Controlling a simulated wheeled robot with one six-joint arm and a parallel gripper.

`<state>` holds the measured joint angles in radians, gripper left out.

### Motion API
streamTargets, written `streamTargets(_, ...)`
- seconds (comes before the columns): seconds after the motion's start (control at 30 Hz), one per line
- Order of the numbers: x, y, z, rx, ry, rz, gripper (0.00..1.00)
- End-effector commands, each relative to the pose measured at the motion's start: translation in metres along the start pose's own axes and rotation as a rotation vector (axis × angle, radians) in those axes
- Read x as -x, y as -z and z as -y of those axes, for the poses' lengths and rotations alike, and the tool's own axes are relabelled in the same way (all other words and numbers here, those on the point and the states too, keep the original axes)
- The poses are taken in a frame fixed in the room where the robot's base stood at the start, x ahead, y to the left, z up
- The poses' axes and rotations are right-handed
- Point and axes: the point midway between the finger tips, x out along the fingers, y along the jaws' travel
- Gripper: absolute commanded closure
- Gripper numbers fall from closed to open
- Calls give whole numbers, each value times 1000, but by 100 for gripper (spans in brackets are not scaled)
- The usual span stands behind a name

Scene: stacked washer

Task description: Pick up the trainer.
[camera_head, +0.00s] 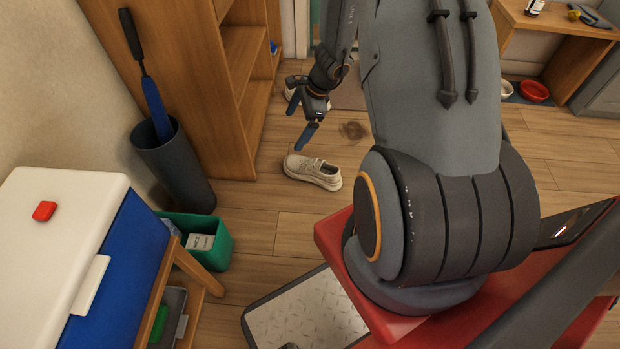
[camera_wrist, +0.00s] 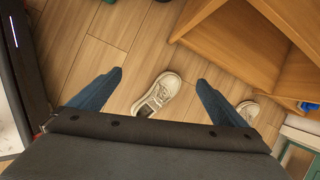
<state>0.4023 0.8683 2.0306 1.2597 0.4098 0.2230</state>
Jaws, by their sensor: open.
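A beige lace-up trainer (camera_head: 312,171) lies on the wooden floor in the head view. It also shows in the wrist view (camera_wrist: 160,92), between my two blue fingers, with its near end close to the dark gripper body. A second, similar shoe (camera_head: 298,82) lies farther back by the shelf, partly hidden by my arm; it shows in the wrist view (camera_wrist: 247,109) right of the right finger. My gripper (camera_head: 301,116) is open and empty. In the head view it hangs above and behind the nearer trainer, apart from it.
A wooden shelf unit (camera_head: 243,75) stands just left of the shoes. A dark umbrella bin (camera_head: 172,165), a green box (camera_head: 212,240) and a blue-and-white cooler (camera_head: 60,240) stand at the left. Floor around the nearer trainer is clear.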

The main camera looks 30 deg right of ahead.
Motion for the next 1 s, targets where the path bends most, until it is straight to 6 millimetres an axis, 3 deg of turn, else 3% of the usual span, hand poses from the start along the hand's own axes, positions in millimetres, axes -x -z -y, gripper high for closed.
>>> streamTargets(0.03, -37, 26, 5, -86, 13, -3, 3)
streamTargets(0.1, -71, 53, 10, -203, 35, -8, 3)
streamTargets(0.3, -154, 125, 15, -502, 91, -24, 3)
streamTargets(0.4, -183, 150, 14, -608, 111, -30, 3)
streamTargets(0.6, -209, 174, 12, -711, 131, -37, 3)
streamTargets(1.0, -240, 180, 16, -721, 133, -38, 3)
